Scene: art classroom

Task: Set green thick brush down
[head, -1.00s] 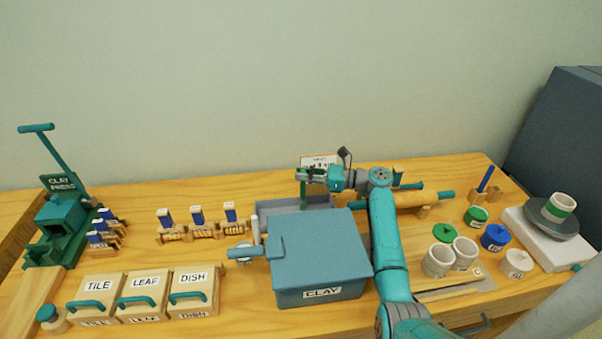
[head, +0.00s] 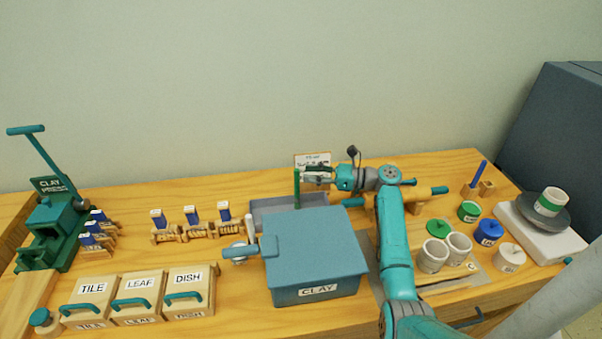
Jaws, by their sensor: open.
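The green thick brush (head: 297,190) stands upright behind the blue-grey CLAY box, at the grey tray (head: 317,201). Its lower end is hidden behind the box, so I cannot tell what it rests on. My gripper (head: 308,175) is open just right of the brush's upper part, with its fingers pointing left. It looks empty; I cannot tell whether a finger still touches the brush.
The CLAY box (head: 315,262) stands in front of the tray. A small sign (head: 312,160) is behind my gripper. A rolling pin (head: 428,193) lies to the right on supports. White cups (head: 433,256) and paint pots (head: 489,232) stand further right.

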